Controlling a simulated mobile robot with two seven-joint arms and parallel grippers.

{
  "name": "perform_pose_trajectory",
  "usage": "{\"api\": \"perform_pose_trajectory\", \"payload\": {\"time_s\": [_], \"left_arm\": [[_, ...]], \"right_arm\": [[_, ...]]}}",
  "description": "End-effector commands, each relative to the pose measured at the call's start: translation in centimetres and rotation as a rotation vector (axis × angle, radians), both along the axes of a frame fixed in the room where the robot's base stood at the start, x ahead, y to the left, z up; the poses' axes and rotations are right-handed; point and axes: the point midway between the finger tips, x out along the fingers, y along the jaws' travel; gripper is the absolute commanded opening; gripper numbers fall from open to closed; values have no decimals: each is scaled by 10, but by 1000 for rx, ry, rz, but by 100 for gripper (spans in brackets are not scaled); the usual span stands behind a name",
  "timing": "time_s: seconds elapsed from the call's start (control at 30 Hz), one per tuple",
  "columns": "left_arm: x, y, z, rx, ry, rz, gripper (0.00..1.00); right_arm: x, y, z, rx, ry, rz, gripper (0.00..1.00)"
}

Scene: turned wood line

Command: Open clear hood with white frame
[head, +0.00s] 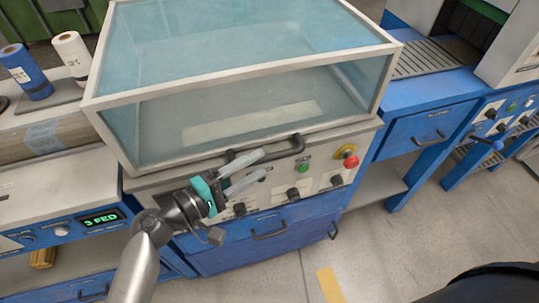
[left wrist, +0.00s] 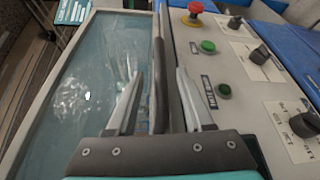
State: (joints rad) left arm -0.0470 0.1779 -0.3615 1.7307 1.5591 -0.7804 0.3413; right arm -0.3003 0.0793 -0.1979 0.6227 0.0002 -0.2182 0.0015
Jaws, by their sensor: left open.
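The clear hood with a white frame (head: 390,47) sits closed on the machine in the middle of the head view. Its black handle (head: 291,147) runs along the lower front edge of the frame. My left gripper (head: 252,170) is open at the left part of this handle. In the left wrist view, my left gripper (left wrist: 158,95) has its fingers apart, with the dark handle bar (left wrist: 160,60) running between them. Whether the fingers touch the bar I cannot tell. The hood's clear pane (left wrist: 85,90) shows left of the fingers. My right gripper is not in view.
A control panel below the hood carries a red knob (head: 350,161), a green button (head: 303,168) and black knobs, close to my left gripper. Blue drawers (head: 265,240) are underneath. Blue and white rolls (head: 72,52) stand at left. Grey floor is open at lower right.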

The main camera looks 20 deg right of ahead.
Motion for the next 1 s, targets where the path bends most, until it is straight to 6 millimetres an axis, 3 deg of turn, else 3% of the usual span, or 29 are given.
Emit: {"api": "perform_pose_trajectory", "payload": {"time_s": [0.1,0.3,0.67,1.0], "left_arm": [[9,-20,-1,-3,0,1,52],[17,-37,-4,0,2,2,52],[19,-41,-4,1,0,2,51],[18,-41,-4,1,1,2,13]], "right_arm": [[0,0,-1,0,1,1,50],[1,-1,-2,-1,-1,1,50],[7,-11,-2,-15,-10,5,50],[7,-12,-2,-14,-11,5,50]]}}
